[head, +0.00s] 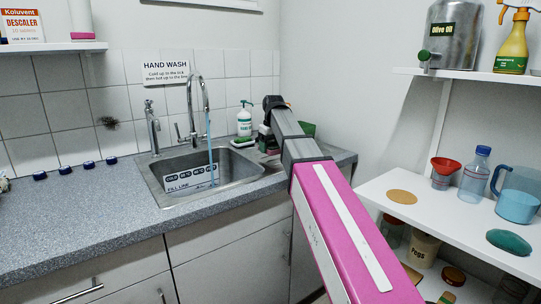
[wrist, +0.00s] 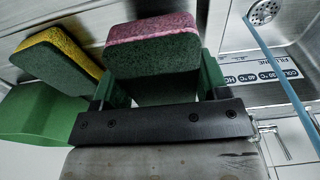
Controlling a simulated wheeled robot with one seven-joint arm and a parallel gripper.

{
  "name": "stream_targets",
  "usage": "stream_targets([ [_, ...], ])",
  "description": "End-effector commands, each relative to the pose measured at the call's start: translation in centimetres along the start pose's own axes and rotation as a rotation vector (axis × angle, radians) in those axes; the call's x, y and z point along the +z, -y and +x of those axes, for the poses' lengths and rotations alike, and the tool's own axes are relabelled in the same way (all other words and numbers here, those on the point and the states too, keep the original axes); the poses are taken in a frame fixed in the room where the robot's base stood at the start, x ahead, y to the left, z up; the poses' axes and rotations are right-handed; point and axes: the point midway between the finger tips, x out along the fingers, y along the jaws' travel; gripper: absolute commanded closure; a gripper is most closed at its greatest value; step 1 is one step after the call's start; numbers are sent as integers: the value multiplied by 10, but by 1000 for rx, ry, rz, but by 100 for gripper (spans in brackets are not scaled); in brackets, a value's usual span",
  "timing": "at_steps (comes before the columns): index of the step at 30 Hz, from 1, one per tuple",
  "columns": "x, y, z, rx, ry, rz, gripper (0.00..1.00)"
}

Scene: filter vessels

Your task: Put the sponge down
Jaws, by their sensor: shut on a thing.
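My gripper (wrist: 158,82) is shut on a sponge (wrist: 152,42) with a pink top layer and a dark green scouring side, seen in the wrist view. The sponge sits between the two green fingers. A second sponge (wrist: 60,62), yellow and dark green, lies just left of it, apart from my gripper. In the head view my arm reaches to the counter at the right end of the sink and mostly hides the gripper and the held sponge. I cannot tell whether the held sponge touches anything beneath it.
A green object (wrist: 40,112) is beside the yellow sponge. The steel sink (head: 165,190) is left of my arm, with blue water (head: 210,150) running from the tap (head: 206,92). A white soap bottle (head: 244,120) stands behind. The left counter (head: 90,215) is mostly clear.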

Motion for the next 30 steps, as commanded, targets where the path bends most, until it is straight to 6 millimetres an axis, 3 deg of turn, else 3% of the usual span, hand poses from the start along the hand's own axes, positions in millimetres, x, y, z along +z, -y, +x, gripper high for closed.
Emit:
stream_targets([
  [7,4,1,32,0,1,0,62],
  [19,4,0,37,0,0,0,62],
  [20,4,0,36,0,0,0,26],
  [21,4,0,36,1,0,0,22],
  [30,4,0,35,0,0,0,22],
])
